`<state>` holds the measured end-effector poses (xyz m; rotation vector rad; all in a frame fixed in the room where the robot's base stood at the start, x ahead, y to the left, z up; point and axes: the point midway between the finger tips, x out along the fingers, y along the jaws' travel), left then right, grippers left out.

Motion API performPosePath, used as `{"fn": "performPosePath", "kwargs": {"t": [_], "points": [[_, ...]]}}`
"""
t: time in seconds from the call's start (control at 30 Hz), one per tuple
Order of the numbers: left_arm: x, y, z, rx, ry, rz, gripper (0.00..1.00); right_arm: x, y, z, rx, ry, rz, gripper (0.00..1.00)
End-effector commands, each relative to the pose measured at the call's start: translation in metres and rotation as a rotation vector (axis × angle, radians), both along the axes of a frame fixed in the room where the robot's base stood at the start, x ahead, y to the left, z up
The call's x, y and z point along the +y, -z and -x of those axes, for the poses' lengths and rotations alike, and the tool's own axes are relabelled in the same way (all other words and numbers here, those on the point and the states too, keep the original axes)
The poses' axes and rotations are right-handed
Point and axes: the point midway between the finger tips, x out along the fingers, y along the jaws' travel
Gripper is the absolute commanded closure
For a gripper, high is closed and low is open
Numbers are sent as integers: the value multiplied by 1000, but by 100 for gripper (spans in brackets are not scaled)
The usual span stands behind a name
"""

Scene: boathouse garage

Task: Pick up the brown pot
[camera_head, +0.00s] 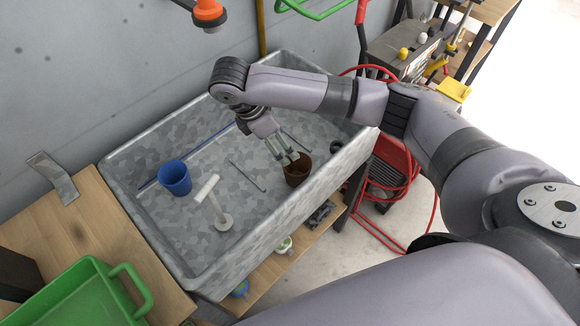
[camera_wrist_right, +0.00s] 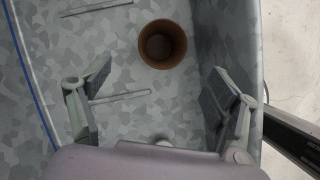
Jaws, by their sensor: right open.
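The brown pot (camera_head: 298,172) stands upright in the grey metal trough (camera_head: 262,226), near its front wall toward the right. My right gripper (camera_head: 288,158) reaches down into the trough just beside and above the pot, and its fingers hide part of the rim in the head view. In the right wrist view the pot (camera_wrist_right: 162,44) shows its open top, ahead of and between the two spread fingers. The right gripper (camera_wrist_right: 160,100) is open and empty. My left gripper is not in view.
In the trough are a blue cup (camera_head: 175,178), a white-handled tool (camera_head: 213,203), thin rods (camera_head: 247,176) and a long blue rod (camera_head: 190,155). A green bin (camera_head: 92,294) stands on the wooden bench at left. A red hose (camera_head: 420,205) lies at right.

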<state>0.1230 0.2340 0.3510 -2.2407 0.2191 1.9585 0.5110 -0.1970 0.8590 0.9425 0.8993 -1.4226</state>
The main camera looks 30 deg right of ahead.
Motion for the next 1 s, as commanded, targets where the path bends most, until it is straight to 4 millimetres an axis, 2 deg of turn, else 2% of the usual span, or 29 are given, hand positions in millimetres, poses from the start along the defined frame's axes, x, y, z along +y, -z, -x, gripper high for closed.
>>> {"fn": "performPosePath", "kwargs": {"t": [0.07,0.23,0.37,0.53,0.73,0.87,1.0], "points": [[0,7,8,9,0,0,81,-4,14,2,5,1,1,18],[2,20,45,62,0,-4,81,-18,47,3,6,4,1,18],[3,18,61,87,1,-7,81,-29,69,4,4,3,3,18],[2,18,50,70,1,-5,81,-40,97,4,2,2,1,18],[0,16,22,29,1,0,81,-45,110,4,1,0,0,18],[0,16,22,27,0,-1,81,-48,124,4,3,1,1,18],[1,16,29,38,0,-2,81,-54,146,4,3,1,2,18]]}}
